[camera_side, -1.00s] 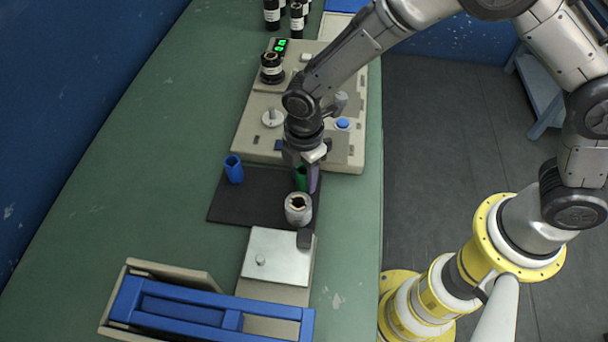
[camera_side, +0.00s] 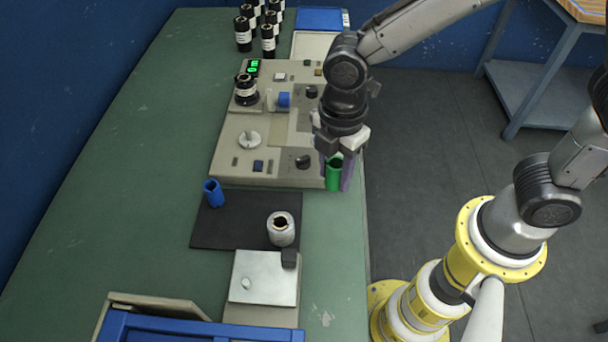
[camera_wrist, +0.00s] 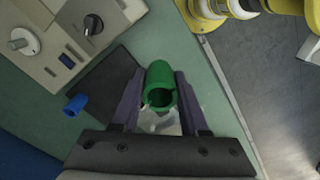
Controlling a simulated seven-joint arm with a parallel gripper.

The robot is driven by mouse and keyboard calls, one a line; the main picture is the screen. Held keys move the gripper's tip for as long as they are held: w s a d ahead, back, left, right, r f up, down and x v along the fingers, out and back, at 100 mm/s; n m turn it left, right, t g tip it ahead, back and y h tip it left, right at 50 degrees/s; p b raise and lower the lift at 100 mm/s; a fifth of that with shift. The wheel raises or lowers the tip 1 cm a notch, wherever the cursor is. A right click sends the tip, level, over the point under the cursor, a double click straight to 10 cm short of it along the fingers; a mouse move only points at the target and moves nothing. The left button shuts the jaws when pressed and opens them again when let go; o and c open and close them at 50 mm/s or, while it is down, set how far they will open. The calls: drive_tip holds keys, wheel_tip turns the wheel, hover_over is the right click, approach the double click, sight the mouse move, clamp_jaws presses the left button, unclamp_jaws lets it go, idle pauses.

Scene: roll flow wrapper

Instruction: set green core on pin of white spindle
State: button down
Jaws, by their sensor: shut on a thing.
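The green core (camera_side: 333,176) is a short hollow tube. My gripper (camera_side: 338,172) is shut on it and holds it upright over the right front edge of the control panel. In the wrist view, the core (camera_wrist: 160,82) sits between both fingers with its open end visible. The white spindle (camera_side: 250,140) is a pale disc with a short upright pin on the left of the panel. It also shows in the wrist view (camera_wrist: 22,42), apart from the core, and its pin is bare.
A blue core (camera_side: 213,193) and a pale roll (camera_side: 281,229) stand on the black mat (camera_side: 240,232). A black roll (camera_side: 246,92) stands on the panel behind the spindle. A black knob (camera_side: 303,162) lies between spindle and gripper.

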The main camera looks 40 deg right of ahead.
drive_tip(key=w+a+r+m, duration=0.1)
drive_tip(key=w+r+m, duration=0.25)
drive_tip(key=r, duration=0.35)
drive_tip(key=m, duration=0.3)
hover_over(248, 130)
wheel_tip(248, 130, down, 6)
drive_tip(key=shift+r, duration=0.2)
drive_tip(key=shift+f, duration=2.2)
drive_tip(key=shift+f, duration=0.75)
drive_tip(key=shift+f, duration=0.25)
